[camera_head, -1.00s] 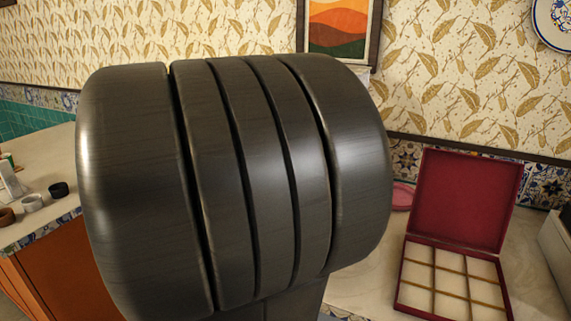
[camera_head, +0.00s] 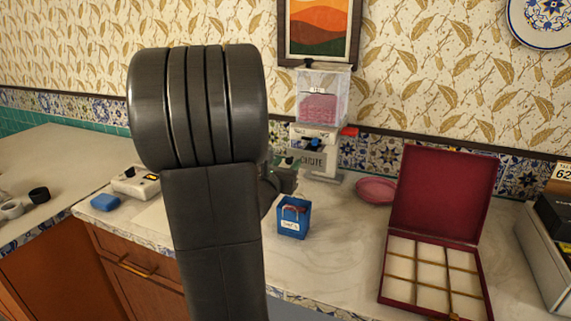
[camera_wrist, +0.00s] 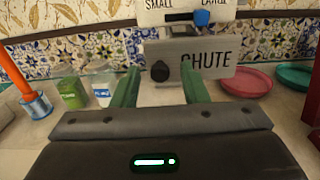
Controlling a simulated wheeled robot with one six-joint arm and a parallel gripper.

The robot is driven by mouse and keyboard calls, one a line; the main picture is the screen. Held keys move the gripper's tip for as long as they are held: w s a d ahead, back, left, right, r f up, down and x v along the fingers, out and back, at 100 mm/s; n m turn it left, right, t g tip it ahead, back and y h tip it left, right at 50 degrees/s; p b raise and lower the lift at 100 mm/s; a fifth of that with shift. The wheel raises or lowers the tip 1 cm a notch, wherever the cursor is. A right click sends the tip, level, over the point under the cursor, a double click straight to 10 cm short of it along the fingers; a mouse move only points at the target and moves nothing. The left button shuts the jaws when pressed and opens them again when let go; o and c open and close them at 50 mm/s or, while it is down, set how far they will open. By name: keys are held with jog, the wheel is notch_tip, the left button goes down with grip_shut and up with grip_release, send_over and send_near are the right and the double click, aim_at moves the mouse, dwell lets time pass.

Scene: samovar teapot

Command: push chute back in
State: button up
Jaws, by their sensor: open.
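The dispenser (camera_head: 322,100) stands against the back wall, with a clear hopper of pink contents. Its grey chute front, marked CHUTE (camera_wrist: 212,56), faces me in the wrist view, with a dark round knob (camera_wrist: 160,71) at its left. In the head view the chute front (camera_head: 312,160) is partly hidden by my gripper (camera_head: 284,172). In the wrist view my gripper (camera_wrist: 160,84) is open with two green fingers, one each side of the knob's line and nothing held. I cannot tell whether they touch the chute, or how far it sticks out.
A pink plate (camera_head: 376,191) and an open red box (camera_head: 440,220) lie to the right. Small jars (camera_wrist: 72,92) stand left of the gripper. Marble counter is clear between bag and box.

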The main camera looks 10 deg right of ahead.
aim_at(288, 161)
grip_shut()
jog(key=b+x, duration=0.2)
jog(key=x, duration=0.1)
jog(key=shift+f+b, duration=0.2)
jog(key=shift+b, duration=0.15)
jog(key=shift+w+d+r, duration=0.1)
jog(key=shift+w+d, duration=0.05)
jog(key=shift+w, duration=0.1)
jog(key=shift+r, duration=0.2)
grip_release()
jog(key=shift+w+f, duration=0.1)
jog(key=shift+w, duration=0.05)
